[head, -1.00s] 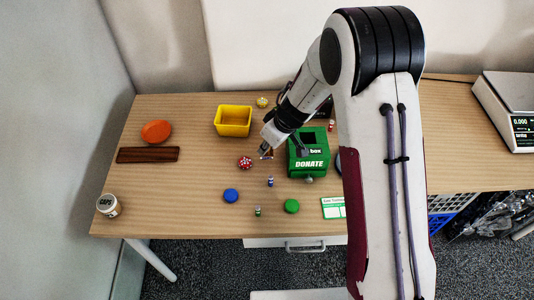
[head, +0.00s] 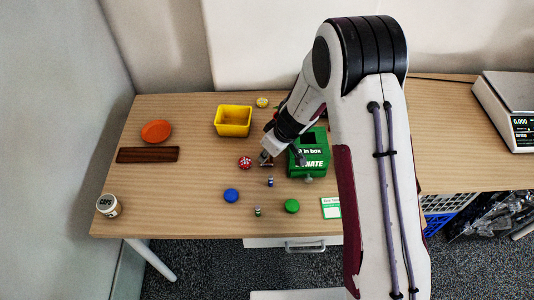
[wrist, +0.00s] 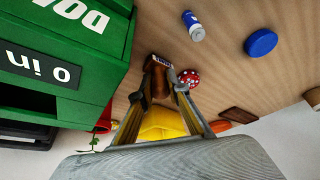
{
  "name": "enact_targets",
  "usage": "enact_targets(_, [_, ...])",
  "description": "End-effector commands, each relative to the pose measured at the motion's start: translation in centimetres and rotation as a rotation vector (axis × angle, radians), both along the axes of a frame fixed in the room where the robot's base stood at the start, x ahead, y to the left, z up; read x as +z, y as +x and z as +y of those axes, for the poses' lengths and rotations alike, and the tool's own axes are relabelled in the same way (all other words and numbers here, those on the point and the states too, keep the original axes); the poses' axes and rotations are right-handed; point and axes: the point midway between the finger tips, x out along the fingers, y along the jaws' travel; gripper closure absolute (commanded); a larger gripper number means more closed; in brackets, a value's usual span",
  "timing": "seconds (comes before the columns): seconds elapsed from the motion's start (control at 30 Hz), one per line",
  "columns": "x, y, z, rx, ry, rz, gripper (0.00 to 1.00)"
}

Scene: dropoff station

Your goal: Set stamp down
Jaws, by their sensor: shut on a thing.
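The stamp (wrist: 157,77) is a small dark brown block with a pale label on its end. In the wrist view it sits between the fingertips of my gripper (wrist: 162,88), which is shut on it. In the head view my gripper (head: 265,157) is just left of the green donation box, with the stamp at its tips mostly hidden. The stamp is close to the table (head: 190,200); I cannot tell whether it touches the wood.
The green donation box (head: 308,169) stands close on the right. A blue disc (head: 231,195), green disc (head: 292,206) and yellow bin (head: 234,120) are around. The left front is mostly clear.

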Motion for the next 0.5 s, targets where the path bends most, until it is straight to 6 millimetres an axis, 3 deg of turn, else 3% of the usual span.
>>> enact_targets(0.43, [-0.3, 0.01, 0.01, 0.001, 0.0, 0.0, 1.0])
enact_targets(0.47, [-0.32, 0.02, 0.02, 0.001, 0.0, 0.0, 0.82])
enact_targets(0.5, [-0.29, 0.02, 0.02, 0.001, 0.0, -0.001, 0.71])
